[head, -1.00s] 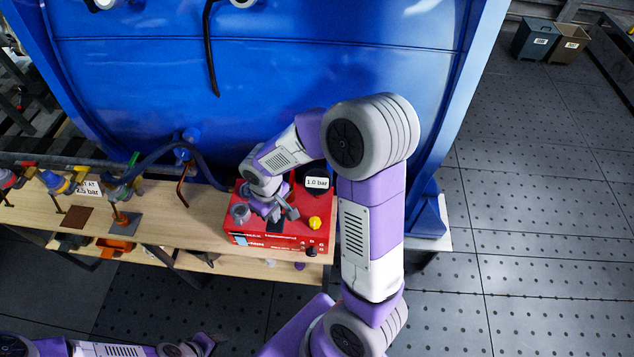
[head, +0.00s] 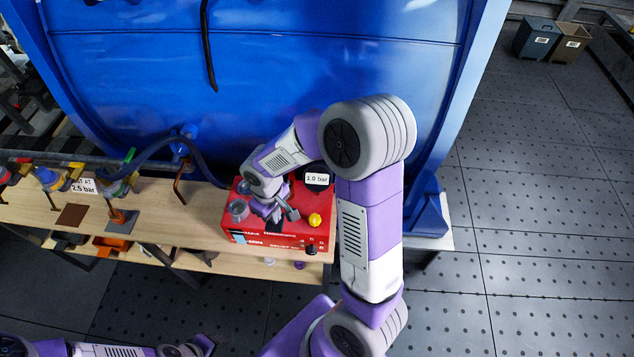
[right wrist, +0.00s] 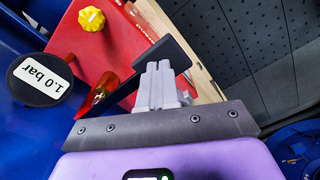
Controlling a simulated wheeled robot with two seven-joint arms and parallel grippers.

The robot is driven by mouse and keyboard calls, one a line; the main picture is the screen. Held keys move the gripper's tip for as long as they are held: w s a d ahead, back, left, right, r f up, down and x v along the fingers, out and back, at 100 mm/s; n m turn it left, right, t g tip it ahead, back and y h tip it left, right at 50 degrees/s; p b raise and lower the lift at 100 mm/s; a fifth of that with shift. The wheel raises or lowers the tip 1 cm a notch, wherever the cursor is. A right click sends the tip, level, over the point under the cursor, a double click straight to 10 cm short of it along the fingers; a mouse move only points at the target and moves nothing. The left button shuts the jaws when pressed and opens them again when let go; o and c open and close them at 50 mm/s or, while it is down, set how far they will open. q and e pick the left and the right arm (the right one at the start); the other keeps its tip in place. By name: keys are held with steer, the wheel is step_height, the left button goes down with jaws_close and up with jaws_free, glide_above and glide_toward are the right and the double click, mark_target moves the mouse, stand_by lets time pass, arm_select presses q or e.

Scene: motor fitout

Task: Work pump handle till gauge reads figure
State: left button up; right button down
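The red pump unit (head: 262,239) stands on the wooden bench against the blue tank. Its gauge, with a "1.0 bar" label (head: 317,178), shows also in the right wrist view (right wrist: 42,80). A yellow knob (head: 315,220) is on its top. My right gripper (head: 274,212) is over the unit. In the right wrist view its fingers (right wrist: 158,80) are together, at the black pump handle (right wrist: 168,57); I cannot tell whether the handle is pinched between them. My left gripper (head: 204,345) is low at the left, its fingers unclear.
A dark hose (head: 150,146) and a pipe with coloured valves (head: 48,176) run along the bench (head: 200,222) at left. The blue tank (head: 270,90) stands right behind the pump. Two bins (head: 535,38) are far right; the floor at right is clear.

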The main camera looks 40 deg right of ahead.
steer(key=f+b, duration=0.1)
steer(key=f, duration=0.1)
steer(key=f+b, duration=0.2)
steer(key=f, duration=0.1)
steer(key=shift+w+d, duration=0.2)
steer(key=r+p, duration=0.4)
steer(key=r, duration=0.1)
steer(key=r+p, duration=0.2)
steer(key=r, duration=0.1)
steer(key=shift+s+a+r, duration=0.2)
steer(key=shift+s+a, duration=0.05)
steer(key=shift+a, duration=0.05)
steer(key=shift+f, duration=0.1)
steer(key=shift+f, duration=0.1)
steer(key=f+b, duration=0.4)
steer(key=f, duration=0.1)
steer(key=f+b, duration=0.2)
steer(key=b, duration=0.1)
steer(key=shift+w+d+f, duration=0.25)
steer(key=shift+d+f, duration=0.1)
steer(key=shift+f, duration=0.05)
steer(key=r+p, duration=0.4)
steer(key=r, duration=0.1)
steer(key=r+p, duration=0.2)
steer(key=r, duration=0.1)
steer(key=shift+s+a, duration=0.25)
steer(key=shift+a, duration=0.1)
steer(key=shift+f, duration=0.1)
stand_by(0.5)
